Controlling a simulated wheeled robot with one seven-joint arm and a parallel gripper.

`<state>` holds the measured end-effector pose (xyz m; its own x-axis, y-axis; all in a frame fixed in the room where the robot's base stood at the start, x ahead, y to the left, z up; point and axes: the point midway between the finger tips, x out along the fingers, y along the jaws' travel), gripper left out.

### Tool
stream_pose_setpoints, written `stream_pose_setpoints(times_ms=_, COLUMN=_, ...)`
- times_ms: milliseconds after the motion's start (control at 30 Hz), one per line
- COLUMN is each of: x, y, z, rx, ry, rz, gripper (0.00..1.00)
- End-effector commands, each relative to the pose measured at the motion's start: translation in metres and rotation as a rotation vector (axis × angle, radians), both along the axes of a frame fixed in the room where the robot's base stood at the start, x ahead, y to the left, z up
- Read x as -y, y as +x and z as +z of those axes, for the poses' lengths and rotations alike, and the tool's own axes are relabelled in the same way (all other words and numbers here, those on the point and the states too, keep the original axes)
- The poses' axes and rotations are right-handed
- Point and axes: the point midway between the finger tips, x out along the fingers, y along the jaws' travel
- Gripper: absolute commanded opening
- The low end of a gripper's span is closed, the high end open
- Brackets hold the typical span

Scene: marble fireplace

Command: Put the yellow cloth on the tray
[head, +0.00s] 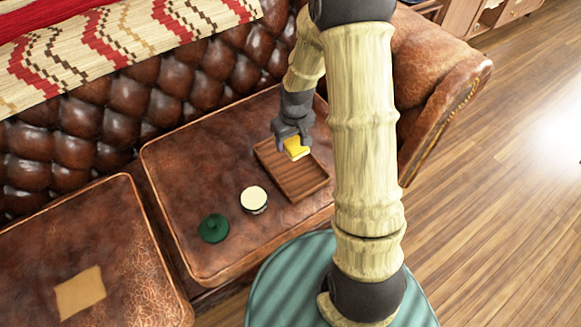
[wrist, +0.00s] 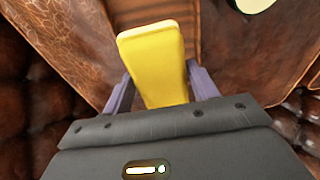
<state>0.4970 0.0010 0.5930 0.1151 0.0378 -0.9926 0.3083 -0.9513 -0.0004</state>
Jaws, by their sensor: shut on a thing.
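The yellow cloth (head: 298,149) looks like a small folded block. My gripper (head: 290,138) is shut on it, and in the wrist view the cloth (wrist: 152,50) stands out between the two fingers of my gripper (wrist: 161,88). The wooden tray (head: 297,188) is a shallow brown rectangle on the right seat cushion. In the head view the cloth overlaps the far part of the tray. I cannot tell whether it touches the tray floor. The near part of the tray is empty.
A round jar with a cream top (head: 254,199) stands just left of the tray, and a round green lidded thing (head: 214,228) is further left. A tan square (head: 80,292) lies on the left cushion. The tufted leather backrest (head: 150,105) rises behind the cushions.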

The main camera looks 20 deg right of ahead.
Motion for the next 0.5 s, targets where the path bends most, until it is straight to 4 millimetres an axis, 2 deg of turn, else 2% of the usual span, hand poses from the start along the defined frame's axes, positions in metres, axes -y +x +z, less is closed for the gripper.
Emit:
stream_pose_setpoints(times_ms=267, x=-0.001, y=0.000, z=-0.005, rx=-0.002, ry=0.000, rz=0.002, gripper=0.37)
stream_pose_setpoints(times_ms=500, x=-0.001, y=-0.001, z=-0.047, rx=-0.004, ry=-0.001, rz=0.002, gripper=0.37)
